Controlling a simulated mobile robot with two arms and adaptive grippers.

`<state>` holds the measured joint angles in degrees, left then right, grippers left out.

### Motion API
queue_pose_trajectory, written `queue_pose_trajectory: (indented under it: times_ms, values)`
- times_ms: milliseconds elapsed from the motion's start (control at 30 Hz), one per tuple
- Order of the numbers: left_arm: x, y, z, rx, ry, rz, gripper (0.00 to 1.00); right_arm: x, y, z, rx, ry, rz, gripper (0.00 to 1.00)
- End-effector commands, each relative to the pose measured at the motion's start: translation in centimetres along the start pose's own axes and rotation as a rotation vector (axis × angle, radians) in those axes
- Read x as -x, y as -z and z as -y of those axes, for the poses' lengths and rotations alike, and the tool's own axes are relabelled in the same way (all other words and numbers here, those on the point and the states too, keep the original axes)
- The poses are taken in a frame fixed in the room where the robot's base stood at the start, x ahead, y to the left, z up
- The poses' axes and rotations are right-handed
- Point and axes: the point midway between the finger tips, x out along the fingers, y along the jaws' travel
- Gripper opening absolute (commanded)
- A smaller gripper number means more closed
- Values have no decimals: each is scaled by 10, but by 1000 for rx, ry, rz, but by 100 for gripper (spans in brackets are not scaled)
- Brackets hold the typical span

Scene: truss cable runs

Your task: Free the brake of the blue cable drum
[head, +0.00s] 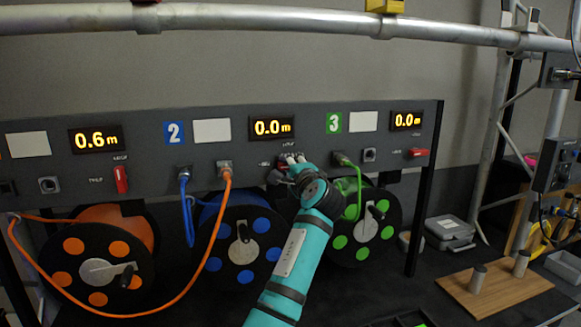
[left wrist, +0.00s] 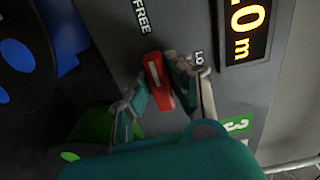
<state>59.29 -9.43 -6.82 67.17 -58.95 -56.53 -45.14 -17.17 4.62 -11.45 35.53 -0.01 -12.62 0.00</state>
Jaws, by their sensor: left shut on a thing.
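The blue cable drum (head: 241,228) stands under panel section 2, with a crank on its face. Its red brake lever (left wrist: 157,81) sits on the panel below the 0.0 m display (head: 272,127). My left gripper (left wrist: 160,88) is shut on this lever, one finger on each side. In the left wrist view the lever lies nearly in line with the FREE label (left wrist: 140,15), slightly tilted. The partly covered LOCK label (left wrist: 199,58) is off to its side. In the head view my left gripper (head: 290,165) mostly hides the lever. My right gripper is not in view.
The orange drum (head: 100,258) and green drum (head: 360,228) flank the blue one. Their red levers (head: 121,180) (head: 417,152) stand upright and level. An orange cable (head: 205,245) hangs from section 2's socket across the blue drum. A truss tube (head: 250,18) crosses above.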

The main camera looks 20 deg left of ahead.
Motion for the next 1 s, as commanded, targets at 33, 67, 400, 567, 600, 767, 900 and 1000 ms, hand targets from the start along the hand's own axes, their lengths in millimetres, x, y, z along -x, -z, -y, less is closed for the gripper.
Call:
queue_pose_trajectory:
  times_ms: [33, 67, 400, 567, 600, 767, 900, 1000]
  values:
    - [0, 0, -3, 3, -6, 0, 20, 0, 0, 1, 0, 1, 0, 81]
    - [0, 0, -3, 3, -6, -1, 24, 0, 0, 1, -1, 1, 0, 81]
    - [0, 0, -1, 1, -2, 0, 40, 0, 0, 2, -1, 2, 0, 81]
    - [8, 1, -1, 1, -1, -1, 40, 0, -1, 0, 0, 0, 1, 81]
    - [13, 1, -1, 3, -1, -1, 40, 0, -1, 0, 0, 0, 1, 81]
    - [45, 2, -2, 3, -2, -4, 40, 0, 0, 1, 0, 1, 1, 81]
    - [76, 1, -2, 3, -3, -4, 40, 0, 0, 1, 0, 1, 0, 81]
    - [94, 1, -2, 4, -4, -3, 40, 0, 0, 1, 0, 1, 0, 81]
